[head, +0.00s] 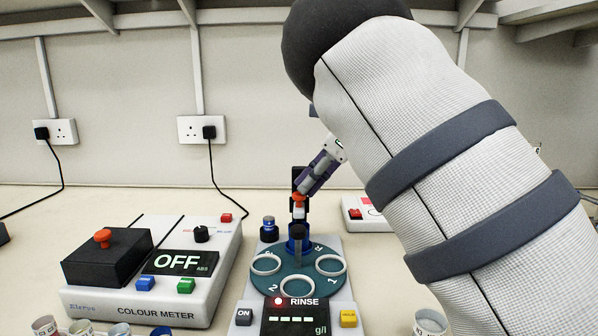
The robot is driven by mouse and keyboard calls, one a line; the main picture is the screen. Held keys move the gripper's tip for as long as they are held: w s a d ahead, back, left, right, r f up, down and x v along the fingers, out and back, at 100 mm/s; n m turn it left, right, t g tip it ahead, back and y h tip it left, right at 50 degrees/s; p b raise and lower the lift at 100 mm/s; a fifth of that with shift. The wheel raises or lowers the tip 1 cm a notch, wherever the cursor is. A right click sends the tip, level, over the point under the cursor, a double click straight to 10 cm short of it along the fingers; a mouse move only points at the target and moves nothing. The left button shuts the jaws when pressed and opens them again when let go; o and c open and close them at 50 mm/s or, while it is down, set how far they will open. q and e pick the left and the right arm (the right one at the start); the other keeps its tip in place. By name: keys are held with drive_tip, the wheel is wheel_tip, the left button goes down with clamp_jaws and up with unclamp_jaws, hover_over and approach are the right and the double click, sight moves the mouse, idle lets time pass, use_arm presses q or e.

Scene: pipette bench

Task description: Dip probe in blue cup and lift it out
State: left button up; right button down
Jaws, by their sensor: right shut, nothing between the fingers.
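The blue cup (306,243) stands at the back of a dark green turntable (296,284), partly hidden by a dark grey post in front of it. What looks like the probe, with an orange collar (299,199) and a white part under it, is upright above the cup by a black stand. I cannot tell whether its lower end is inside the cup. My right gripper (306,190), purple and grey, comes down at a slant from the upper right. It is shut and empty, with its tips close to the orange collar. My left gripper is not in view.
The turntable has empty white rings (331,265) and stands behind a RINSE display (296,317). A colour meter (165,290) reading OFF is at left. A small blue bottle (269,229) stands beside the turntable. Cups (431,323) line the front edge. My right arm hides the right side.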

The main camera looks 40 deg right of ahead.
drive_tip(key=s, duration=0.1)
drive_tip(key=s+d+r, duration=0.1)
drive_tip(key=shift+s+d+r, duration=0.1)
drive_tip(key=shift+s+d, duration=0.15)
drive_tip(key=shift+s, duration=0.1)
drive_tip(key=v, duration=1.2)
